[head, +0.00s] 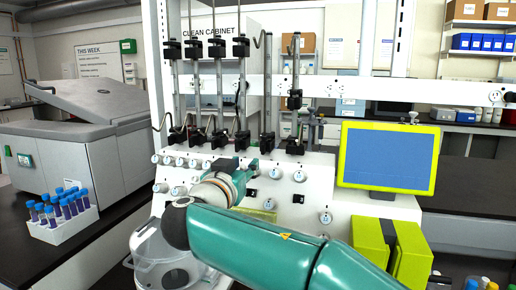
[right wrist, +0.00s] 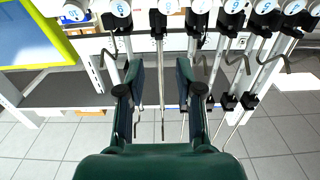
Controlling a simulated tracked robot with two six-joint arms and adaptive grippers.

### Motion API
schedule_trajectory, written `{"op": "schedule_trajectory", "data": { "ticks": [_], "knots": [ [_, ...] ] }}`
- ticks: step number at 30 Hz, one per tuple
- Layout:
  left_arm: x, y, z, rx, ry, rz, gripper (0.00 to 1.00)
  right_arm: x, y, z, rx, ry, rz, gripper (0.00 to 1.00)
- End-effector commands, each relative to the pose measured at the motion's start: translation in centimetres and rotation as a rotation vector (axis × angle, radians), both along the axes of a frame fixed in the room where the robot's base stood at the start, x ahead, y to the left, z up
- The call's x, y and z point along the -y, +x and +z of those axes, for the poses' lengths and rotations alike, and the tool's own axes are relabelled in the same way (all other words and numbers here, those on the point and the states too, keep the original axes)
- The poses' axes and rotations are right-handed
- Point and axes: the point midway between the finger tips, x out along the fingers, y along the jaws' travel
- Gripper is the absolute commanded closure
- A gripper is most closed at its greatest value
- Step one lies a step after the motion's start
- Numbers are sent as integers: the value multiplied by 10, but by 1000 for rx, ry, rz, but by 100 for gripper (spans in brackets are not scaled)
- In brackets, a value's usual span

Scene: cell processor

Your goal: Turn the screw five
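The cell processor has a white sloped front panel (head: 312,166) with several round, white, blue-marked screws, including one right of my gripper (head: 275,173). The right wrist view shows a row of numbered screws (right wrist: 121,8) along its top edge. My left gripper is not in view.
Metal rods with black clamps (head: 240,47) rise behind the panel. A yellow-framed screen (head: 386,158) stands at the right, above yellow-green blocks (head: 410,255). A white rack of capped tubes (head: 66,234) and a grey machine (head: 85,150) are at the left.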

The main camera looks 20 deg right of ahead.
Motion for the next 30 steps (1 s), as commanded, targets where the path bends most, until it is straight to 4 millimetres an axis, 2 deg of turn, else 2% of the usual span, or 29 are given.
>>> {"op": "schedule_trajectory", "data": {
  "ticks": [1,6,16,21,30],
  "knots": [
    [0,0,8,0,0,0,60,8,10,3,-4,0,-6,65],
    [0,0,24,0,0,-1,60,32,40,3,-3,-1,-10,65],
    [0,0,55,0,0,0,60,68,93,2,-4,0,-9,65],
    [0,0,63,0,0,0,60,78,107,1,-2,0,-9,65],
    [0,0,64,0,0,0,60,81,111,-1,-1,1,-7,65]
  ]
}}
